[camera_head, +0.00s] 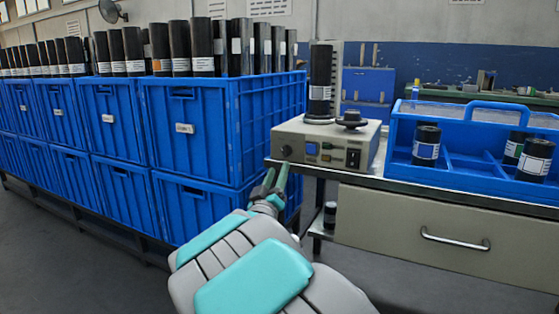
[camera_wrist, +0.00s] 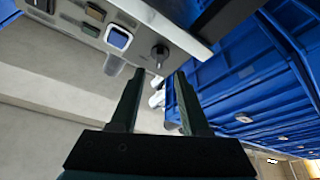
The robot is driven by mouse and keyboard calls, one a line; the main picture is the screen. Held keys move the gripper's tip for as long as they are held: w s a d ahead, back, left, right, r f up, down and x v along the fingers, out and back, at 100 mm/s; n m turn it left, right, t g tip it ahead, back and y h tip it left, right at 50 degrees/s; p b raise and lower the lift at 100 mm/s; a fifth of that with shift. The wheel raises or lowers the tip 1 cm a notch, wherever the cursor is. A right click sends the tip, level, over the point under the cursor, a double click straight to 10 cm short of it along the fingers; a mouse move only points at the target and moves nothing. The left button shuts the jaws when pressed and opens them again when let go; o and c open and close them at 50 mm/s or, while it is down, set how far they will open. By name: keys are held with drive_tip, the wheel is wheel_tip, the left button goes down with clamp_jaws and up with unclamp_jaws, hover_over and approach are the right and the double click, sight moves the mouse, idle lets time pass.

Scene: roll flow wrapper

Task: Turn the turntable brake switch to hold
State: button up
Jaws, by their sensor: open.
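A beige control box (camera_head: 318,137) stands on the bench, with a turntable (camera_head: 319,118) bearing a dark roll (camera_head: 320,75) on top. Its front carries a dark rotary knob (camera_head: 287,151) at the left end, likely the brake switch; its setting cannot be read. A blue-lit display or button (camera_head: 312,149) and a black rocker switch (camera_head: 353,158) sit further right. My gripper (camera_head: 275,178) is open and empty, just below and in front of the knob. In the wrist view the knob (camera_wrist: 160,52) lies just beyond the gap between my open fingers (camera_wrist: 158,75), apparently apart from them.
Stacked blue crates (camera_head: 190,125) holding dark rolls stand close on the left of my gripper. A blue divided tray (camera_head: 470,165) with several rolls sits right of the box. A drawer (camera_head: 420,235) is below. A black knob-like part (camera_head: 352,119) tops the box.

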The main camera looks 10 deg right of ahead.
sight(284, 154)
drive_tip(key=shift+x, duration=3.45)
drive_tip(key=shift+c, duration=0.3)
clamp_jaws()
